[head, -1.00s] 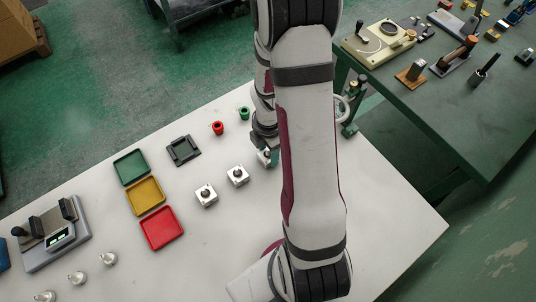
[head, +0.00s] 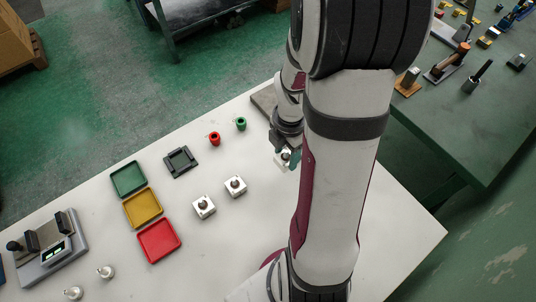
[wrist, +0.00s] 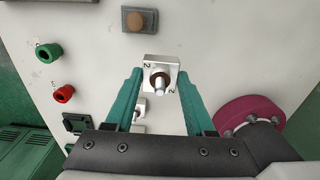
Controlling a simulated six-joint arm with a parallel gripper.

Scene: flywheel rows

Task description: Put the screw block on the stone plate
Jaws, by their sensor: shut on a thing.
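The screw block (wrist: 149,66) is a pale square block marked "2" with an upright metal screw. My gripper (wrist: 159,76) has its teal fingers shut on it, one on each side. In the head view my gripper (head: 284,156) holds it over the white table, partly hidden by my arm. A flat grey plate with a round brown patch, seemingly the stone plate (wrist: 130,27), lies beyond the block in the wrist view, apart from it. In the head view a corner of a grey plate (head: 262,100) shows at the table's far edge, the rest behind my arm.
Two similar blocks (head: 204,207) (head: 235,186) stand on the table. A red cup (head: 215,139), a green cup (head: 241,124) and a dark frame (head: 181,161) lie left of my gripper. Green, yellow and red trays (head: 159,241) are farther left.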

